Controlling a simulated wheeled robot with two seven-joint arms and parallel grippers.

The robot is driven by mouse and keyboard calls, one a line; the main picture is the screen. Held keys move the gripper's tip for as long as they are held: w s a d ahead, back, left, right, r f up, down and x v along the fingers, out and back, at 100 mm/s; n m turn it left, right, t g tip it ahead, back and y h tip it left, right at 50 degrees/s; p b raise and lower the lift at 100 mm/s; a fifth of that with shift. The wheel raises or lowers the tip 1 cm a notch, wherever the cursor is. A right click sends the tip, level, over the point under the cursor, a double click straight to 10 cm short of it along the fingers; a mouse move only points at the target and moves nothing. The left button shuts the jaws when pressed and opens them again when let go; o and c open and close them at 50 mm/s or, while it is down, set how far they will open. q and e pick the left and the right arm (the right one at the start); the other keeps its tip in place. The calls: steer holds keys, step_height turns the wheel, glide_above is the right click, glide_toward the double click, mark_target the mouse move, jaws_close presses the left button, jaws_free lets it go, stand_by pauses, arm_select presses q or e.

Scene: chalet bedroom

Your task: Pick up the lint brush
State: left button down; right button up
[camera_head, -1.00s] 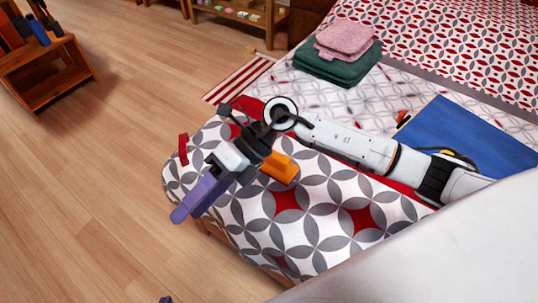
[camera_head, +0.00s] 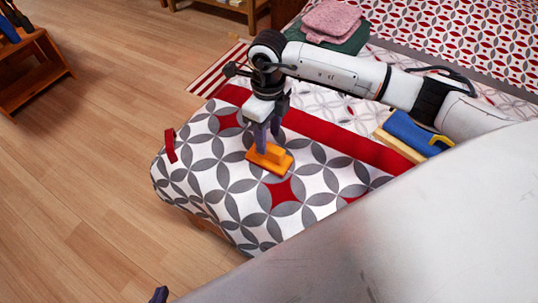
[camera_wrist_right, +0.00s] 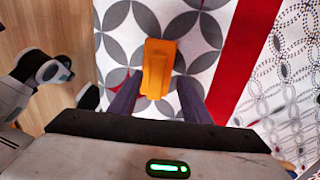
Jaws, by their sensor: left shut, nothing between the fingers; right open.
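An orange block-like object with a raised narrow ridge, which looks like the lint brush (camera_head: 272,161), lies on the patterned bedspread near the foot of the bed. It also shows in the right wrist view (camera_wrist_right: 158,68). My right gripper (camera_head: 267,146) points down over it and is open. In the right wrist view its purple fingers (camera_wrist_right: 160,98) stand on either side of the brush's near end, with visible gaps. Whether the fingertips reach the brush's height is hard to tell. Only a purple tip of my left gripper (camera_head: 160,295) shows at the bottom edge; it is shut and empty.
A blue item with yellow and tan edges (camera_head: 408,131) lies on the bed, partly hidden by my arm. Folded pink and green cloths (camera_head: 333,22) lie at the back. A wooden stand (camera_head: 30,70) is at left. The bedspread (camera_head: 225,180) around the brush is clear.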

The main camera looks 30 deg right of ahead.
mark_target(269, 145)
steer(key=f, duration=0.4)
steer(key=shift+s+a+f, duration=0.1)
steer(key=shift+s+f, duration=0.1)
steer(key=shift+s, duration=0.15)
jaws_close()
step_height(269, 145, up, 10)
steer(key=shift+r+p, duration=0.1)
steer(key=shift+p, duration=0.2)
